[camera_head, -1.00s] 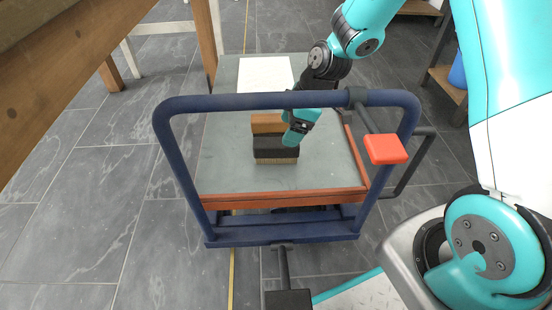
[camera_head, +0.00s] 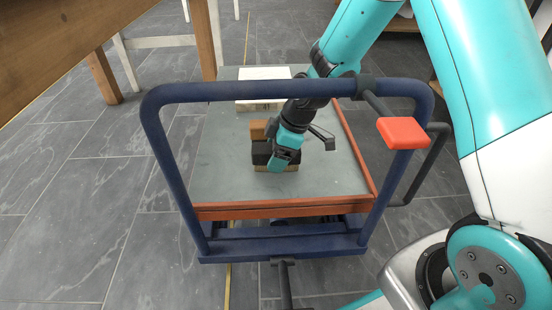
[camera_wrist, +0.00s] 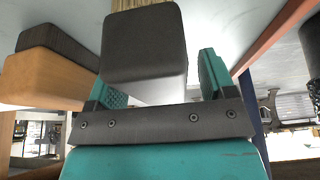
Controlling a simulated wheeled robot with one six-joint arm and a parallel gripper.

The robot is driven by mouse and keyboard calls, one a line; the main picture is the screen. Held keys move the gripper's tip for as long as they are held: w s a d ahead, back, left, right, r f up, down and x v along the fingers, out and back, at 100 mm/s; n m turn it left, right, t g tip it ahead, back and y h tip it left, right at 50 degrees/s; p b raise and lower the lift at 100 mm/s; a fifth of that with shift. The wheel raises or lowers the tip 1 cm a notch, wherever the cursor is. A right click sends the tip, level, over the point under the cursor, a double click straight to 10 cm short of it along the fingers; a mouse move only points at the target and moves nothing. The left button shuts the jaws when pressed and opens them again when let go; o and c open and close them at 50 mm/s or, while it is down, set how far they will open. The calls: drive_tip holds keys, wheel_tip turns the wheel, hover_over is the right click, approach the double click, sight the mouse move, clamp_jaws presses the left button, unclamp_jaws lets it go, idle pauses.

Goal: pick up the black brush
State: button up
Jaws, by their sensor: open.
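The black brush (camera_head: 259,153), a dark block with tan bristles below, rests on the grey deck of a cart. A brown wooden brush (camera_head: 258,127) stands just behind it. My gripper (camera_head: 282,163) is over the black brush and hides its right part in the head view. In the wrist view, the black brush (camera_wrist: 145,45) shows between my gripper's two teal fingers (camera_wrist: 160,78), which stand apart. I cannot tell whether either finger touches it. The brown brush (camera_wrist: 45,75), with dark bristles, is to the left, outside the fingers.
The cart deck (camera_head: 225,160) has an orange-brown edge (camera_head: 285,209). Its blue handle frame (camera_head: 230,91) and a red pad (camera_head: 402,132) stand in front. A white-topped block (camera_head: 263,73) lies at the back. A wooden table (camera_head: 70,45) is at upper left.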

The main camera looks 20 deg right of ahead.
drive_tip(key=shift+f, duration=0.25)
idle(0.3)
drive_tip(key=c, duration=1.1)
